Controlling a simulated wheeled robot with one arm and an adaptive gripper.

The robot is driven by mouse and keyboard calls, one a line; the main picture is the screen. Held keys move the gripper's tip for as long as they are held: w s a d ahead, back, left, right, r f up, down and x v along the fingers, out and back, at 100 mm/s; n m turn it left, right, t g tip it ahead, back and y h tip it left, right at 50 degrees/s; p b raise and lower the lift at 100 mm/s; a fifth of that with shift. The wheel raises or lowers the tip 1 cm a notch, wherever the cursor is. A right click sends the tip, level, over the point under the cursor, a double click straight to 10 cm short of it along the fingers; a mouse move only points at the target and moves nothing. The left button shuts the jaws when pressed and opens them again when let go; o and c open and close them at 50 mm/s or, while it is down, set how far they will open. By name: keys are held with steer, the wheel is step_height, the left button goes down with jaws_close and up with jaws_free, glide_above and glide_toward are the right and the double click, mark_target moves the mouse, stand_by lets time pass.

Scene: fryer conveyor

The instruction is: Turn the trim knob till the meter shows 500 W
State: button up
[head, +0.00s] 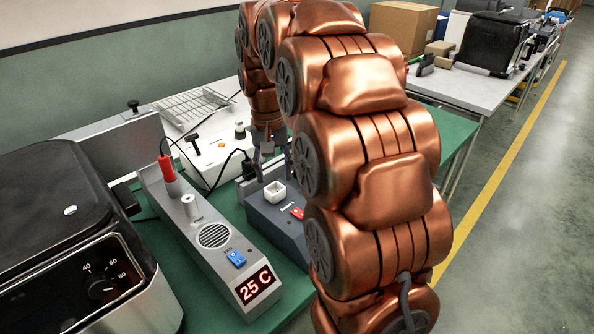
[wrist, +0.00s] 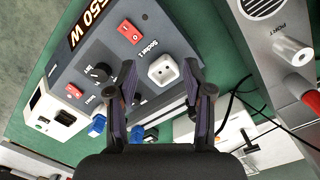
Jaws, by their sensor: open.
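The dark blue-grey power box (wrist: 128,43) fills the upper left of the wrist view. Its red meter (wrist: 78,27) reads 550 W. A round black knob (wrist: 98,73) sits on its face below the meter; its small label is hard to read, so I cannot confirm it is the trim knob. My gripper (wrist: 163,92) is open and empty, its fingers on either side of the white socket (wrist: 163,70), with the knob off to the left. In the head view the box (head: 262,208) is partly behind my arm, its meter and knob hidden; my gripper (head: 268,145) is partly visible above it.
A grey unit (head: 195,235) showing 25 C, with a red-handled probe (head: 167,168), stands left of the box. A white device (head: 215,150) is behind, a black fryer (head: 60,220) at far left. Black cables (wrist: 235,95) lie close to the gripper.

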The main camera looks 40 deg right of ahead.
steer(key=w+d+f+m, duration=0.1)
steer(key=w+d, duration=0.2)
steer(key=d, duration=0.1)
steer(key=w+d+f+m, duration=0.1)
steer(key=w+d, duration=0.2)
steer(key=d, duration=0.1)
steer(key=w+d+f+m+b, duration=0.1)
steer(key=w+d, duration=0.2)
steer(key=d, duration=0.1)
steer(key=shift+w+d+f, duration=0.1)
steer(key=shift+d, duration=0.3)
steer(key=shift+t, duration=0.3)
steer(key=shift+d+f+p, duration=0.15)
steer(key=shift+f+p, duration=0.45)
steer(key=shift+f, duration=3.3)
steer(key=shift+c, duration=0.2)
jaws_close()
